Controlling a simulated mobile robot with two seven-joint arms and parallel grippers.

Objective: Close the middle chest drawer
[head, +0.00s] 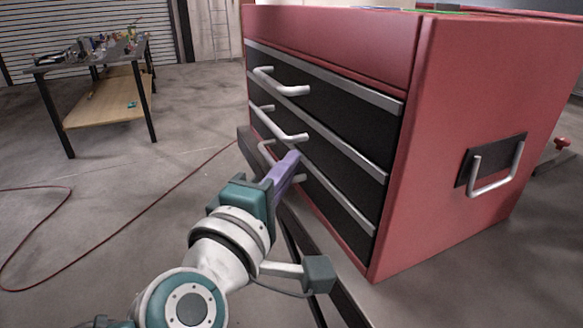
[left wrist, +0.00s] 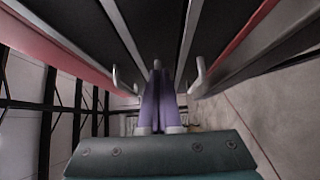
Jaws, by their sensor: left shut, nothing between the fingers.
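The red chest (head: 490,125) stands on the right of the head view with three dark drawer fronts, one above the other. The middle drawer (head: 335,150) has a silver bar handle (head: 290,135) and looks about flush with the other fronts. My left gripper (head: 292,158) has purple fingers, shut with nothing between them, just below the middle handle and close to the drawer fronts. It partly hides the bottom drawer's handle. In the left wrist view the shut fingers (left wrist: 158,85) point at the drawer fronts, with a handle on each side. Contact cannot be told. My right gripper is not in view.
A side handle (head: 495,178) sticks out of the chest's right wall. A workbench (head: 95,65) with clutter stands at the back left. A red cable (head: 130,235) lies on the otherwise open floor.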

